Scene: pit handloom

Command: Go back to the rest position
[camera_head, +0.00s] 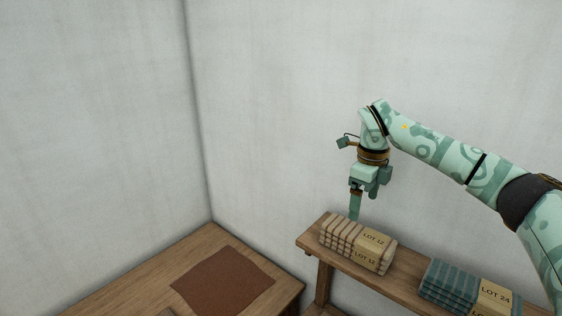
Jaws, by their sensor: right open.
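My right arm comes in from the right edge, and its gripper (355,207) points down. The gripper is open and empty. It hangs just above and behind the left end of a striped cream-and-brown cloth stack (338,236) with "LOT 12" labels. I cannot tell whether the fingertips touch the stack. My left gripper is not in view.
The LOT 12 stack lies on a narrow wooden shelf (312,242). A blue-green stack labelled LOT 24 (450,283) lies further right on it. A lower wooden table (165,272) at left carries a flat brown cloth (222,281). Pale walls meet behind.

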